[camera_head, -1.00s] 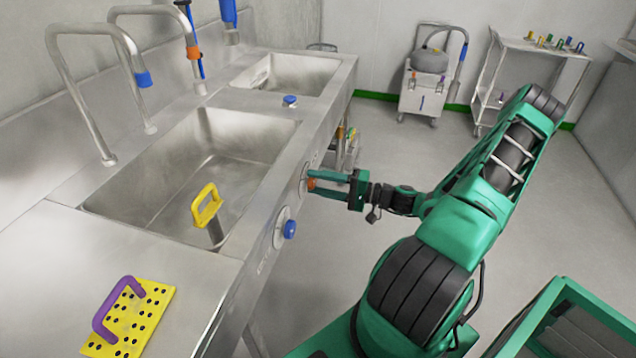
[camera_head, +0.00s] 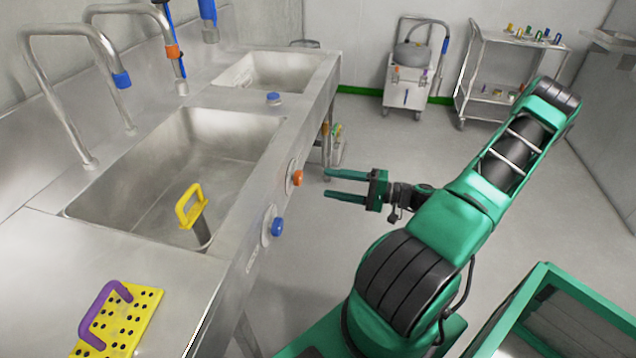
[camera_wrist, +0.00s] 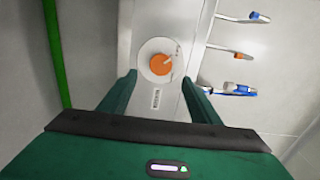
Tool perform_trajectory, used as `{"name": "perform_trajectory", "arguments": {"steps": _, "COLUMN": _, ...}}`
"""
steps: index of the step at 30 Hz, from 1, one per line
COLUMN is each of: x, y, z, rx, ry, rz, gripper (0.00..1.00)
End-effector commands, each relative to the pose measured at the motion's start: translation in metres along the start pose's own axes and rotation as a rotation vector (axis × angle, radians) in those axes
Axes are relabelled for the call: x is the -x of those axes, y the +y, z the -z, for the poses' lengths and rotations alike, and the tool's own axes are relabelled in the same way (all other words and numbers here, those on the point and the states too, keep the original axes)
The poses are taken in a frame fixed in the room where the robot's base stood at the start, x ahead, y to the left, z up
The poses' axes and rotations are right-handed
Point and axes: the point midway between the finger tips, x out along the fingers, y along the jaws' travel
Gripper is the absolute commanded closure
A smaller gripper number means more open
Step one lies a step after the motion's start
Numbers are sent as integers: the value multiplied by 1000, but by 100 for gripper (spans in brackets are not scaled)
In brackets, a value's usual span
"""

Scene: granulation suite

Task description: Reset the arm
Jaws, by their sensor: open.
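My gripper (camera_head: 335,184) is open and empty at the right of the sink unit's front panel. Its two green fingers point left, towards an orange knob (camera_head: 297,178), with a gap between fingertips and knob. In the wrist view the orange knob (camera_wrist: 160,64) sits on a pale round dial, ahead of and between my two fingers (camera_wrist: 158,90). My arm reaches in from the lower right, and nothing is held.
A blue knob (camera_head: 278,227) sits nearer on the same panel. The steel sink unit (camera_head: 232,262) holds a yellow-handled tool (camera_head: 190,203) in its near basin, and a yellow perforated plate (camera_head: 137,318) lies on its top. A trolley (camera_head: 462,105) stands far behind.

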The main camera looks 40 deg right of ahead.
Motion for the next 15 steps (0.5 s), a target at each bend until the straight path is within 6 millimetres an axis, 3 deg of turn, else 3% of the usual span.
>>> {"name": "perform_trajectory", "arguments": {"steps": 5, "x": 13, "y": 1, "z": 0, "rx": -1, "ry": 1, "rz": -1, "gripper": 43}}
{"name": "perform_trajectory", "arguments": {"steps": 15, "x": 14, "y": 0, "z": 0, "rx": -1, "ry": -1, "rz": 0, "gripper": 43}}
